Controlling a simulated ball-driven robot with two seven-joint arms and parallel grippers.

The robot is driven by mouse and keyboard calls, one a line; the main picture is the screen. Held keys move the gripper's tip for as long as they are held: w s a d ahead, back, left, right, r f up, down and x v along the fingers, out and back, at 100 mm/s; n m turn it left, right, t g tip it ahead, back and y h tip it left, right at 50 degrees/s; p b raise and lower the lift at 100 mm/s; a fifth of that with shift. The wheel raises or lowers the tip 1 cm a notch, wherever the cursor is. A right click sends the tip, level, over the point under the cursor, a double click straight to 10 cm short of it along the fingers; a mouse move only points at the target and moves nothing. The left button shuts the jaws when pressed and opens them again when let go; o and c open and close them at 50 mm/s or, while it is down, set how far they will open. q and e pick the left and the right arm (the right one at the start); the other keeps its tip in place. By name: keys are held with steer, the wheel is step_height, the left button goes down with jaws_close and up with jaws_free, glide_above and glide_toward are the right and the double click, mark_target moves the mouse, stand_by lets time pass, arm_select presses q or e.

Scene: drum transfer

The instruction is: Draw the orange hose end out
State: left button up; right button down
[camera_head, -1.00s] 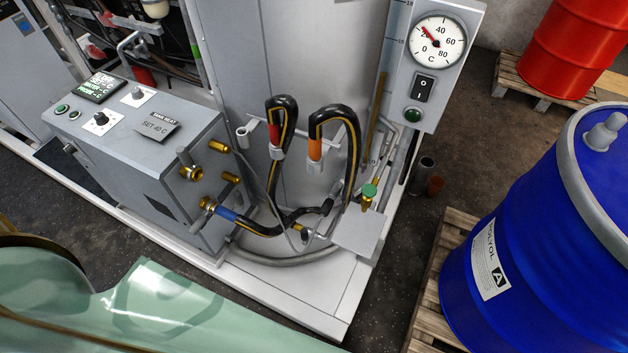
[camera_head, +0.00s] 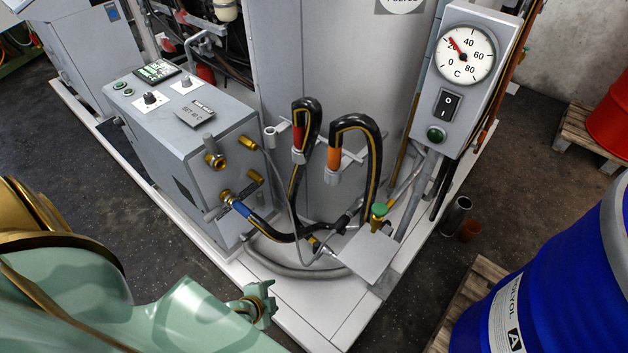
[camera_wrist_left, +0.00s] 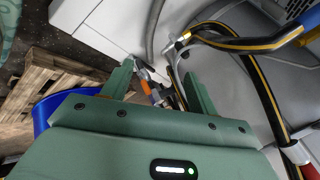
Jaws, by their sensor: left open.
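The orange hose end is a black, yellow-striped hose with an orange band (camera_head: 334,158). It hangs downward in a grey holder (camera_head: 332,177) against the tank, its hose arching over to the right. My left gripper (camera_head: 262,300) is low in the head view, in front of the white base edge and well short of the hose end. In the left wrist view my open fingers (camera_wrist_left: 160,90) stand apart with nothing held. A small orange piece (camera_wrist_left: 147,88) shows beyond them; I cannot tell whether it is the hose end. My right gripper is not in view.
A red-banded hose (camera_head: 298,136) hangs just left of the orange one. A blue-banded hose (camera_head: 241,209) joins the grey control box (camera_head: 165,130). A blue drum (camera_head: 560,285) is lower right.

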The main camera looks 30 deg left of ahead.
arm_select(q)
steer(key=w+a+r+m+t+b, duration=0.15)
steer(key=w+r+m+t, duration=0.4)
steer(key=w, duration=0.55)
steer(key=m+t+h+b, duration=0.25)
steer(key=m+t, duration=0.25)
steer(key=m, duration=1.6)
glide_toward(330, 160)
steer(key=w, duration=0.4)
steer(key=shift+h, duration=0.35)
steer(key=shift+w+d, duration=0.2)
steer(key=shift+w, duration=1.05)
steer(key=shift+w+d, duration=0.25)
steer(key=shift+w, duration=1.05)
steer(key=shift+w+d, duration=0.2)
steer(key=shift+w, duration=1.05)
steer(key=shift+r, duration=0.1)
steer(key=c, duration=1.3)
steer(key=shift+r, duration=0.1)
